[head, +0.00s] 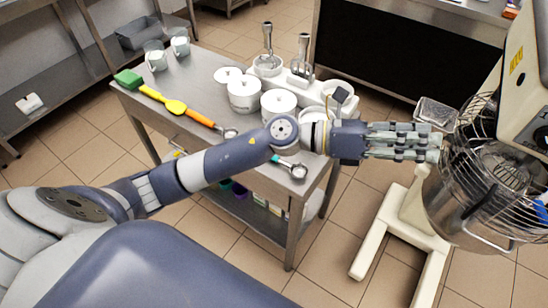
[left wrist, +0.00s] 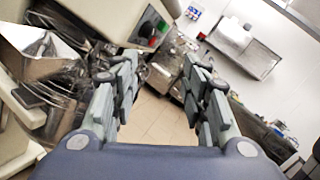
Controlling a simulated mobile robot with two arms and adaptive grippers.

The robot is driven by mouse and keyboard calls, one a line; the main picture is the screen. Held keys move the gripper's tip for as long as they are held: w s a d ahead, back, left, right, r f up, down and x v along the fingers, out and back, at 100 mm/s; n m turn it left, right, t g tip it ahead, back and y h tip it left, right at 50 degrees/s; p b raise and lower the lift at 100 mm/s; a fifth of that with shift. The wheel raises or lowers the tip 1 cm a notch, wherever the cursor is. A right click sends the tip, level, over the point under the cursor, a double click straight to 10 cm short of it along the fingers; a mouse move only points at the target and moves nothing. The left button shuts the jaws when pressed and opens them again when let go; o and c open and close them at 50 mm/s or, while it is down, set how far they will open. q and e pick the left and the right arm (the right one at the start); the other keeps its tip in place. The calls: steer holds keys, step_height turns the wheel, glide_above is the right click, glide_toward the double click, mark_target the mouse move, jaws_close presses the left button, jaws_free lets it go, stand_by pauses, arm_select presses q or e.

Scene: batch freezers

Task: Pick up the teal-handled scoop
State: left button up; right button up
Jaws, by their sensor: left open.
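The teal-handled scoop (head: 298,171) lies on the near right part of the steel table (head: 195,68). Its round metal bowl shows just below my left forearm, which partly hides its teal handle. My left gripper (head: 436,147) is stretched out to the right, past the table and well away from the scoop, beside the mixer. In the left wrist view its fingers are apart with nothing between them (left wrist: 160,75). I cannot make out the scoop in that view. My right gripper is not in view.
White canisters (head: 243,95) stand behind. The mixer's wire guard (head: 482,150) is close to my left fingertips. Tiled floor is open in front.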

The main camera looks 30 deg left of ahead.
arm_select(q)
steer(key=a+f+m+g+y, duration=0.5)
steer(key=a+f+m+y, duration=0.35)
steer(key=f, duration=0.45)
steer(key=w+a+f+m+g+y, duration=0.2)
steer(key=a+y, duration=0.8)
steer(key=a, duration=1.5)
steer(key=shift+m+t, duration=0.25)
steer(key=shift+t, duration=0.05)
steer(key=f, duration=0.2)
steer(key=w+f+p, duration=0.1)
steer(key=f, duration=0.1)
steer(key=shift+w+d+f, duration=0.15)
steer(key=shift+d+f, duration=0.05)
steer(key=shift+f, duration=0.2)
step_height(320, 180, down, 5)
steer(key=shift+a+r+p, duration=0.15)
steer(key=shift+p, duration=0.75)
steer(key=shift+f, duration=0.5)
